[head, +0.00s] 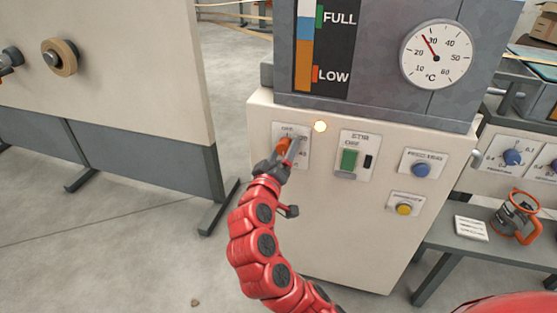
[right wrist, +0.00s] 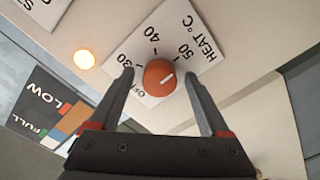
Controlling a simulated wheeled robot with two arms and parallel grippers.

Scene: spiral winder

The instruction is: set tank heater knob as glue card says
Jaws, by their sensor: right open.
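The orange-red heater knob (right wrist: 158,77) sits on a white plate marked OFF, 30, 40, 50 and HEAT °C. Its white pointer line lies toward the 50 side in the right wrist view. In the head view the knob (head: 283,145) is partly covered by my gripper. My right gripper (right wrist: 158,82) is open, with one finger on each side of the knob; contact is not clear. It also shows in the head view (head: 288,152). A small white card (head: 471,228) lies on the right bench; its print is too small to read. My left gripper is not in view.
An amber lamp (head: 320,126) glows beside the knob plate. Right of it are a green switch (head: 348,160), a blue button (head: 421,170) and a yellow button (head: 403,209). The thermometer dial (head: 436,54) above has its needle near 30. An orange-handled pot (head: 516,215) stands on the bench.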

